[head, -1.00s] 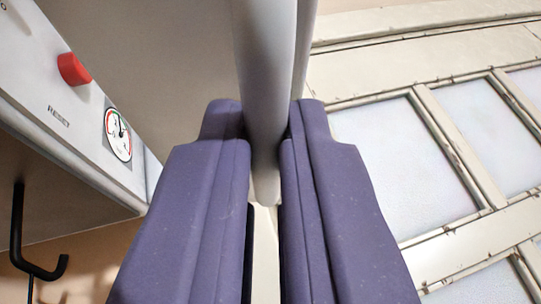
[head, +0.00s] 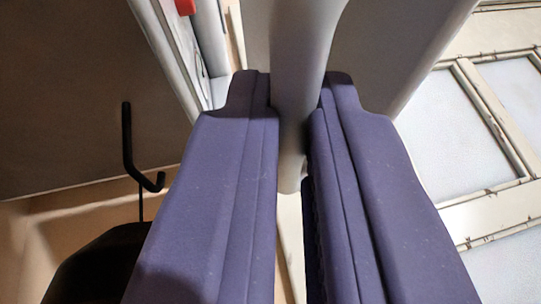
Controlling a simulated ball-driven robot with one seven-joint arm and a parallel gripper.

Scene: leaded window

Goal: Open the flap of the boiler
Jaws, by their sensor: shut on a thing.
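My gripper (head: 295,82) has two purple fingers, one on each side of a pale grey bar handle (head: 305,35), and is shut on it. The handle's lower end shows between the fingers. Behind it is the smooth grey flap (head: 395,45), standing out at an angle from the boiler front. The boiler (head: 172,62) is at the left, seen edge-on, with a red knob (head: 186,6) cut by the top edge. Its gauge is mostly hidden by the steep angle. The flap's hinge is not in view.
A black hook (head: 140,160) hangs below the boiler's dark underside (head: 65,90). A dark object (head: 85,272) is at the lower left, against a beige wall (head: 45,225). The leaded window (head: 500,110), with worn cream frames, is at the right.

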